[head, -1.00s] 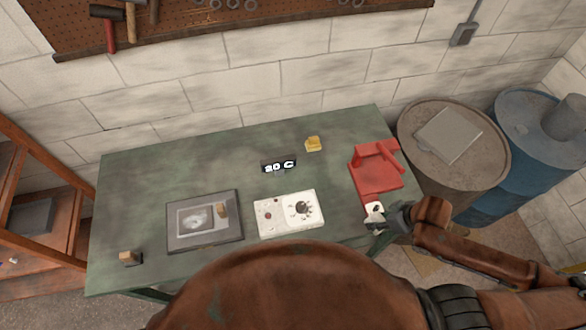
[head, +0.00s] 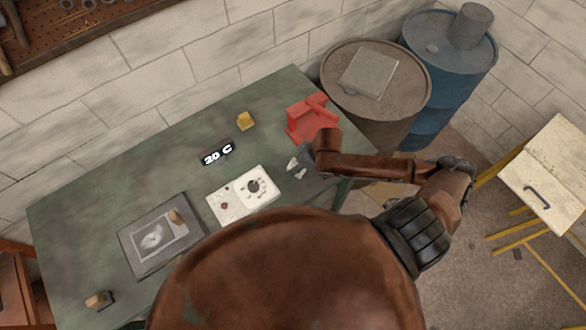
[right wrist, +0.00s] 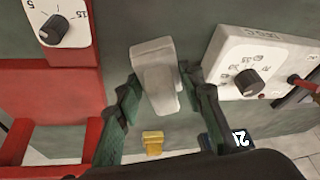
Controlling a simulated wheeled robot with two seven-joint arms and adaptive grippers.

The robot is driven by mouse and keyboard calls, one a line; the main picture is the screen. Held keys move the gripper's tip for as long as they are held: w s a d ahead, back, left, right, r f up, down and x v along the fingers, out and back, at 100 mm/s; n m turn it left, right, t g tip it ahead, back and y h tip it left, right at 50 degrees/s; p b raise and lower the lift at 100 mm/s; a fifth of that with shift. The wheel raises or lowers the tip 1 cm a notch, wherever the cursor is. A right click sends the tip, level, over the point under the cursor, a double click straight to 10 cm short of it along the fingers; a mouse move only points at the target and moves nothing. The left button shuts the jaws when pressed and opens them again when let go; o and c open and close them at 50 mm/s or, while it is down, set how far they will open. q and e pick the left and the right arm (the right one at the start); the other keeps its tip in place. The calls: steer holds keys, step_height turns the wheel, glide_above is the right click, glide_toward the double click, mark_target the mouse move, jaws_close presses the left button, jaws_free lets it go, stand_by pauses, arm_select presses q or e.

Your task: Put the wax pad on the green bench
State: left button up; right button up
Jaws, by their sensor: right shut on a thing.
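A pale grey-white block (right wrist: 155,75), which I take to be the wax pad, is between the fingers of my right gripper (right wrist: 160,108) in the right wrist view. The gripper is shut on it. In the head view the right gripper (head: 303,170) is over the right end of the green bench (head: 95,205), just in front of the red fixture (head: 312,122). The pad is small there and partly hidden; I cannot tell whether it touches the bench top. My left gripper is not in view.
On the bench are a white dial box (head: 242,195), a dark framed plate (head: 160,237), a 20 C display (head: 217,153), a yellow block (head: 246,121) and a small wooden block (head: 98,299). Barrels (head: 375,105) stand beyond the right end. Bare bench lies at the left.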

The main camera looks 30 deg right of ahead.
steer(key=shift+w+a+f, duration=0.3)
steer(key=shift+w+f, duration=0.1)
steer(key=shift+f, duration=0.15)
steer(key=shift+w+a+f, duration=0.2)
steer(key=shift+w+f, duration=0.05)
steer(key=shift+f, duration=0.2)
step_height(320, 180, down, 2)
steer(key=shift+f+p, duration=0.15)
steer(key=shift+p, duration=0.25)
steer(key=shift+f, duration=0.45)
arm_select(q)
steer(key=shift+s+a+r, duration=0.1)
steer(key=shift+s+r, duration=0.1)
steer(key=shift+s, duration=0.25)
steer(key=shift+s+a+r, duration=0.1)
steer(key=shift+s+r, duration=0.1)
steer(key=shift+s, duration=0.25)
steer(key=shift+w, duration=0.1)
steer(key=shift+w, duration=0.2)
arm_select(e)
steer(key=o, duration=1.2)
steer(key=shift+f, duration=0.1)
steer(key=shift+c, duration=0.2)
